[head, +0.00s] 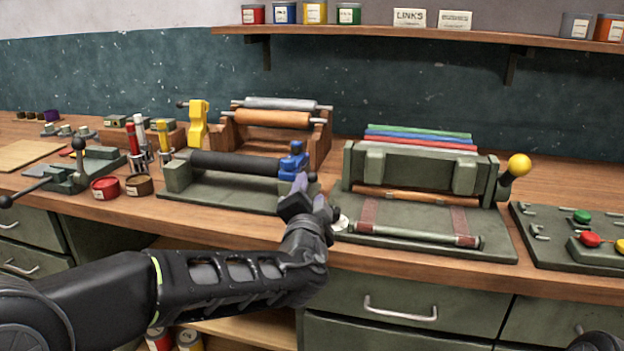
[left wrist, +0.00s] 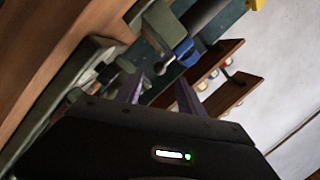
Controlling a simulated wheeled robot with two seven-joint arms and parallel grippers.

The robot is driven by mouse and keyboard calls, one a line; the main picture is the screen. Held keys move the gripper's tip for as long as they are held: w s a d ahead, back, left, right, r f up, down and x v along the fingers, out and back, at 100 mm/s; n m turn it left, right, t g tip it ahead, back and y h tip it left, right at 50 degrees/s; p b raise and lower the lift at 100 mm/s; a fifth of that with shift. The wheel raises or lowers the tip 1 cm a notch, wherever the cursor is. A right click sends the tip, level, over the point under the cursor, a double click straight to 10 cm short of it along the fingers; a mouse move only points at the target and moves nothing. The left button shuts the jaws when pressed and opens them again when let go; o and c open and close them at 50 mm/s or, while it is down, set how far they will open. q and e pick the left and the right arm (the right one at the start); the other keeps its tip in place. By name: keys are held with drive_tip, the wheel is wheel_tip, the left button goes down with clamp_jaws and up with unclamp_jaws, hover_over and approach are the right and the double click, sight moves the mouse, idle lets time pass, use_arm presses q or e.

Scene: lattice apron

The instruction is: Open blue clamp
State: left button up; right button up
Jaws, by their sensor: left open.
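The blue clamp (head: 292,162) sits at the right end of a black roller (head: 235,163) on a green stand. Its base is partly hidden behind my left gripper (head: 302,190). In the left wrist view, the blue clamp (left wrist: 183,52) shows beyond the fingertips, with a small dark knob beside it. My left gripper (left wrist: 162,88) is open, its purple fingers apart and nothing between them. It is just in front of and below the clamp; I cannot tell whether it touches it. My right gripper does not show.
A green press (head: 415,170) with a yellow-knobbed lever (head: 519,164) stands close on the right. A yellow clamp (head: 197,122) and wooden roller rack (head: 268,135) stand behind. Red (head: 105,188) and brown tins are at left. A shelf (head: 420,33) runs above.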

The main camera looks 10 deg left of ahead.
sight(312, 180)
use_arm(q)
drive_tip(key=w, duration=0.4)
drive_tip(key=w+p, duration=0.1)
drive_tip(key=w, duration=0.1)
drive_tip(key=shift+a, duration=0.4)
drive_tip(key=shift+c, duration=0.4)
clamp_jaws()
drive_tip(key=shift+f, duration=0.1)
idle(0.4)
